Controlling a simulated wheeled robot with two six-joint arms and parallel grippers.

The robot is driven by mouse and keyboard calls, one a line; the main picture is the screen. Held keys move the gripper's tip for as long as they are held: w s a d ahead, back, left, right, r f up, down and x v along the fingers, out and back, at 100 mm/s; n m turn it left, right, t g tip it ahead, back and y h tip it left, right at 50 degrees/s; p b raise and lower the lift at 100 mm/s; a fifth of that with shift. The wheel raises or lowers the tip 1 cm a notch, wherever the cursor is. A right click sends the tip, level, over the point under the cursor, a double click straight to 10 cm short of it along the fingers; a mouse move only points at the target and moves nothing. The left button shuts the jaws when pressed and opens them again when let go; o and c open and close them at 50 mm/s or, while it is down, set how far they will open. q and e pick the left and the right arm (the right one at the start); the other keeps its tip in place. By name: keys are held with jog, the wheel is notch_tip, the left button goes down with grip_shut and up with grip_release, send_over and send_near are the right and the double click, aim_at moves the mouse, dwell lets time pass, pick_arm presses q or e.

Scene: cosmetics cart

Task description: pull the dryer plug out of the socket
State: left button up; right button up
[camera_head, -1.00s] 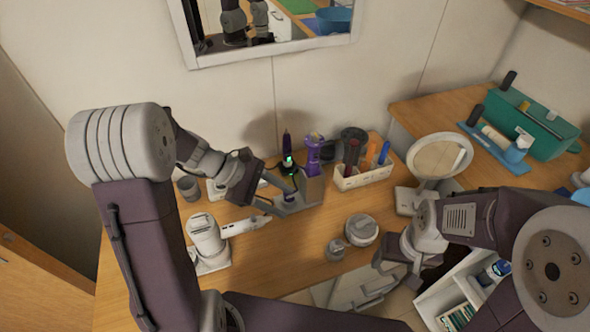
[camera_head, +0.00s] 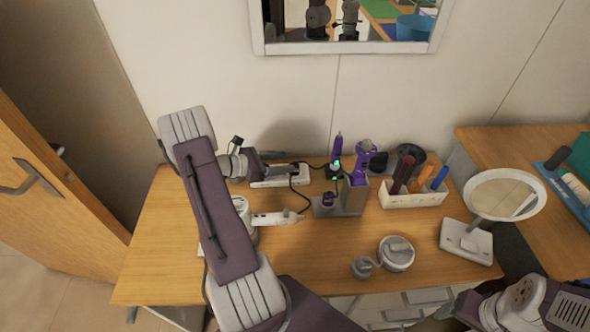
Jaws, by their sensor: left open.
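A white power strip (camera_head: 313,174) lies at the back of the wooden table by the wall. A small dark plug (camera_head: 294,171) appears seated in it, with a black cord running from there toward the dryer stand; which device it feeds is hard to tell. The purple dryer (camera_head: 363,158) stands in a grey stand (camera_head: 352,200) to the right. My left gripper (camera_head: 272,163) is open at the strip's left end, beside the plug; its fingertips are small and unclear, and no grip on the plug shows. My right arm shows at the bottom right; its gripper is mostly cut off.
A purple styler with a green light (camera_head: 336,160) stands behind the stand. A white tray of brushes (camera_head: 413,198), a round mirror (camera_head: 505,194) and lidded jars (camera_head: 396,253) are right. A white handheld device (camera_head: 276,218) lies in front of the strip.

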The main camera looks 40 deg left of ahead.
aim_at(294, 162)
pick_arm(q)
jog(key=x, duration=0.5)
jog(key=shift+f, duration=0.35)
grip_shut()
